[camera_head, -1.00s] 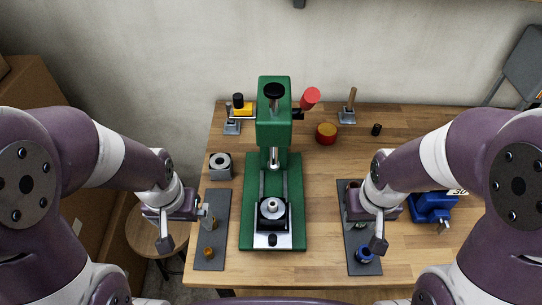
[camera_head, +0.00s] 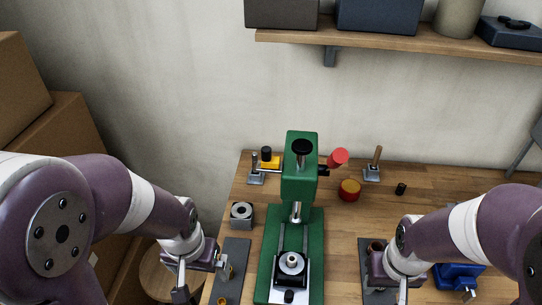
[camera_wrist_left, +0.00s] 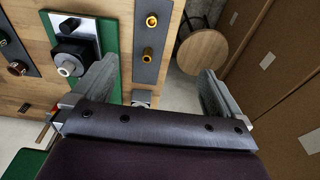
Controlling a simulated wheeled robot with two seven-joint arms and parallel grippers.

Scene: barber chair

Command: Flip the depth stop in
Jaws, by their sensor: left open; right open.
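A green arbor press (camera_head: 300,180) stands on the wooden bench, with a black knob on top and a red-knobbed lever at its right. A yellow piece with a black knob (camera_head: 269,160) sticks out at its upper left on a metal rod; it looks like the depth stop, swung out to the side. My left gripper (camera_head: 222,263) is low by the bench's left edge, well below and in front of the yellow piece. The left wrist view shows its fingers (camera_wrist_left: 155,92) apart and empty. My right gripper (camera_head: 400,288) is over the right grey mat; its fingers are partly hidden.
A grey mat (camera_head: 237,258) with brass parts lies under my left gripper. A grey block (camera_head: 242,214) stands behind it. A red-and-yellow round tin (camera_head: 349,190) and a wooden-handled stamp (camera_head: 374,165) are at right. A shelf (camera_head: 400,38) hangs above.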

